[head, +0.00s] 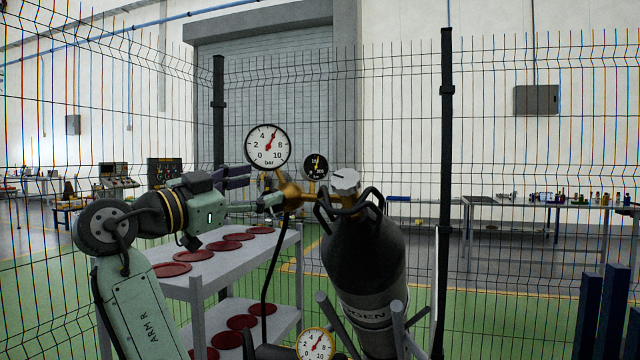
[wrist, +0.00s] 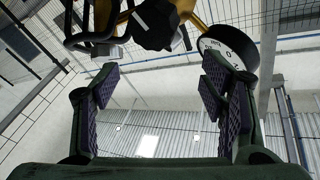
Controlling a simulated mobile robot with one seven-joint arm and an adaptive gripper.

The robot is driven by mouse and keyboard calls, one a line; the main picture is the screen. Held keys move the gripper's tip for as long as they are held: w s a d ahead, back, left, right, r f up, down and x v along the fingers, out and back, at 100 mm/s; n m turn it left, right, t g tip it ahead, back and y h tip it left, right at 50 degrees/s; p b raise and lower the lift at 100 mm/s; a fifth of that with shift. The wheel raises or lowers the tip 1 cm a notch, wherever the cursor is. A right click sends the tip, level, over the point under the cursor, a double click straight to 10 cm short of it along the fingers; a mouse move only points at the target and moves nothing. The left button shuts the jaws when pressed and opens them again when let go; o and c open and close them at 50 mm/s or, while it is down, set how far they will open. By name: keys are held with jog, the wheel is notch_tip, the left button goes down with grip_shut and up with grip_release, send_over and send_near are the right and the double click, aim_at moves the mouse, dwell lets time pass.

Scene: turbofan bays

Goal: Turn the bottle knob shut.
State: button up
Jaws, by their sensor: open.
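The dark gas bottle (head: 366,262) leans in a grey frame, with a black guard around its neck. The bottle knob (head: 345,180), pale grey with a dark mark on top, sits above the neck. A brass regulator (head: 295,195) joins it on the left. My gripper (head: 262,186) is open, to the left of the bottle knob and close by the regulator. In the wrist view my gripper (wrist: 158,88) has its pads wide apart with nothing between them. A dark lobed knob (wrist: 155,24) shows beyond them at the top; I cannot tell whether it is the bottle knob.
A white gauge (head: 268,145) and a smaller black gauge (head: 316,165) stand over the regulator. A black hose (head: 268,270) hangs below. A grey shelf cart (head: 190,285) with red discs stands below my arm. A wire fence post (head: 445,150) stands behind, right of the bottle.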

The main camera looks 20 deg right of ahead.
jog(key=w+a+f+n+t+y, duration=0.2)
jog(key=w+a+n+t+y, duration=0.4)
jog(key=a+n+t+y, duration=0.4)
jog(key=n+g+y+p, duration=0.3)
jog(key=n+y, duration=0.8)
jog(key=n, duration=0.5)
send_near(349, 181)
jog(key=p+x, duration=0.3)
jog(key=x, duration=0.8)
jog(key=shift+w, duration=0.25)
